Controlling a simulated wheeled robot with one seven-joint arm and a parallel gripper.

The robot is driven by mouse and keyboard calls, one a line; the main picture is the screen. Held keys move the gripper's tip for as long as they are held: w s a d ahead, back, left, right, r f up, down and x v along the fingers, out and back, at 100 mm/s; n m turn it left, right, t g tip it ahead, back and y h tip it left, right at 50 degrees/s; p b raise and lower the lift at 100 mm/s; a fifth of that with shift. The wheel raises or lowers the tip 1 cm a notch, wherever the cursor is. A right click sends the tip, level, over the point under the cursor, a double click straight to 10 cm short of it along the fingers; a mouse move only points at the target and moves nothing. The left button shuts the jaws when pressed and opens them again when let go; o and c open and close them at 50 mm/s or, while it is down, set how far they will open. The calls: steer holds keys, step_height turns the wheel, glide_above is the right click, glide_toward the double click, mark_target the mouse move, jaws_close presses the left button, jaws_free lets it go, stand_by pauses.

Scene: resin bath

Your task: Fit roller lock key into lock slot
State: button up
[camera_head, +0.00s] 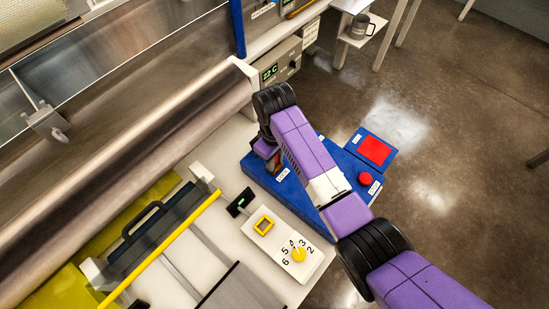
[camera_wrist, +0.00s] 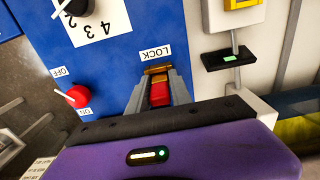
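My gripper (camera_wrist: 160,84) has its two grey fingers on either side of a red key (camera_wrist: 160,95) with an orange upper part, and looks shut on it. Just beyond the fingertips, a brass-coloured piece (camera_wrist: 157,69) sits right by the LOCK label (camera_wrist: 155,52) on the blue panel. It looks like the lock slot, but I cannot tell whether the key is in it or only in front. In the head view my gripper (camera_head: 273,160) points down at the left part of the blue panel (camera_head: 262,178), by the LOCK label (camera_head: 283,174). My wrist partly hides the key there.
A red knob with OFF and ON labels (camera_wrist: 78,96) and a numbered black dial (camera_wrist: 77,6) are on the panel. A black holder with a green light (camera_wrist: 230,57) is to the right. The steel roller (camera_head: 150,150) lies left of my arm.

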steer(key=shift+o, duration=1.1)
steer(key=shift+r, duration=0.15)
step_height(320, 180, up, 11)
steer(key=shift+f, duration=0.2)
steer(key=shift+r+p, duration=0.75)
